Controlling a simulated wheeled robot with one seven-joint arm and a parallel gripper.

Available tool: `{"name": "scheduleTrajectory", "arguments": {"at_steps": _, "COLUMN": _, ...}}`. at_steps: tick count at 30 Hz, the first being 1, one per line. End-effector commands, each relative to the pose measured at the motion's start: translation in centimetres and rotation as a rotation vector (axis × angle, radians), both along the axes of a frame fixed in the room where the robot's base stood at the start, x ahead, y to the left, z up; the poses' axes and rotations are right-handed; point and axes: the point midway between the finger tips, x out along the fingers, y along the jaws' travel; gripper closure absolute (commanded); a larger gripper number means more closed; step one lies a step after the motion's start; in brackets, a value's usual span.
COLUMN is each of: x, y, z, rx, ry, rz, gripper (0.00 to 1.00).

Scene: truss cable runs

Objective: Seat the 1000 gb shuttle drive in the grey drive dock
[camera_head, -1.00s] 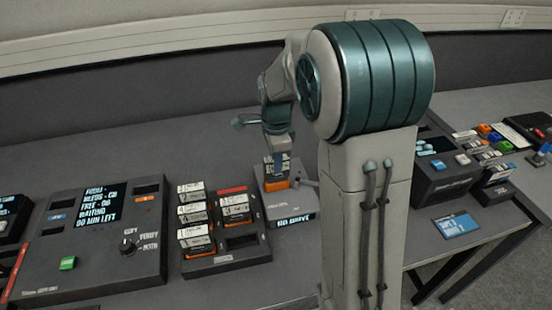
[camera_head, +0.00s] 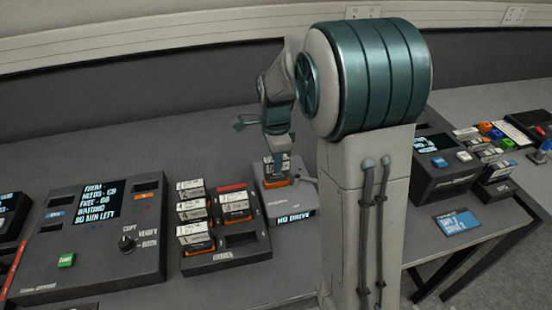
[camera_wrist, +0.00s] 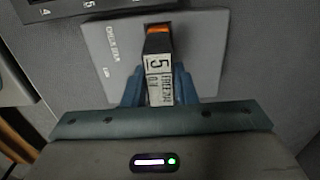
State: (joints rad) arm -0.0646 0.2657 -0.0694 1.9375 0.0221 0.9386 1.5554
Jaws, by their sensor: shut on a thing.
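The grey drive dock (camera_head: 300,196) stands right of the drive rack, and its front display reads "NO DRIVE". My gripper (camera_head: 277,163) points down over the dock, shut on a drive with a white label and an orange end (camera_head: 277,181). In the wrist view the blue fingers of my gripper (camera_wrist: 158,92) flank the drive (camera_wrist: 159,66), and its orange end lies over the grey dock face (camera_wrist: 105,40). The drive's capacity is not clearly readable. I cannot tell whether its lower end is inside the slot or just above it.
A dark rack (camera_head: 226,258) with several white-labelled drives stands left of the dock. Further left is a copier console (camera_head: 90,270) with screen, knob and green button. My column blocks the view right of the dock. Another device (camera_head: 440,180) and a blue card (camera_head: 457,222) lie beyond it.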

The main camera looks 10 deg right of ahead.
Motion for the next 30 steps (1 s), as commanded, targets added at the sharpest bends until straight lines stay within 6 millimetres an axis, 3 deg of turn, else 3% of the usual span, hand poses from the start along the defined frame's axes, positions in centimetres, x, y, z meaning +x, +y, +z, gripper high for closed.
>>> {"name": "scheduleTrajectory", "arguments": {"at_steps": 30, "x": 0.0, "y": 0.0, "z": -1.1, "rx": 0.000, "ry": 0.000, "rz": 0.000, "gripper": 1.00}}
